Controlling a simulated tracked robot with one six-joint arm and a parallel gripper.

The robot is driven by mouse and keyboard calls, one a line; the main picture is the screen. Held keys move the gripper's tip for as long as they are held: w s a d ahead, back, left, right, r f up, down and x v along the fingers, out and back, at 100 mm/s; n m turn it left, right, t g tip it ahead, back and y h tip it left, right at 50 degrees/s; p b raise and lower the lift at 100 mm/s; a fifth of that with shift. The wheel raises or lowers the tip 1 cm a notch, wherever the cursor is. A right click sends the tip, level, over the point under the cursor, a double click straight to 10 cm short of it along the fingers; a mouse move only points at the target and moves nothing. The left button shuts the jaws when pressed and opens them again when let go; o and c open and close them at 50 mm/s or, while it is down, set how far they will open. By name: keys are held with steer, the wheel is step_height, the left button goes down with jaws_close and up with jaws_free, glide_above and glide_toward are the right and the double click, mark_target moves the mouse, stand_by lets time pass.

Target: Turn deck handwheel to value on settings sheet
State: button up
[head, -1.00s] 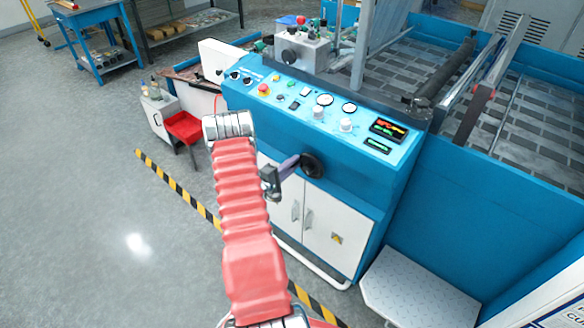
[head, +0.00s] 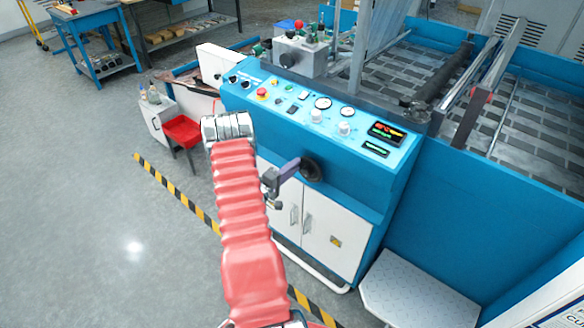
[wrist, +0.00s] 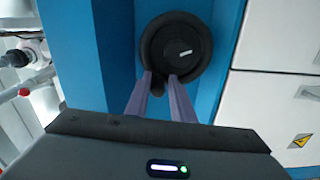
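The deck handwheel (head: 313,170) is a black wheel on the blue front of the machine, above the white cabinet doors. It shows larger in the wrist view (wrist: 178,42), with a pale mark on its hub and a dark knob at its lower left rim. My gripper (head: 293,166) is at the wheel's left side. In the wrist view my gripper's two purple-grey fingertips (wrist: 160,81) lie on either side of the knob, with a narrow gap. Whether they press on it is unclear. No readable settings sheet shows; only a cut-off printed panel (head: 568,314) appears at lower right.
A sloped control panel (head: 320,112) with dials, knobs, a red button and lit displays (head: 388,132) is above the wheel. A grey step plate (head: 418,292) stands at lower right.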

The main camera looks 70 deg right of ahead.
steer(key=o, duration=0.3)
steer(key=shift+r, duration=0.1)
steer(key=shift+o, duration=0.2)
steer(key=shift+w, duration=0.1)
steer(key=v, duration=1.3)
steer(key=shift+a, duration=0.3)
steer(key=shift+w, duration=0.15)
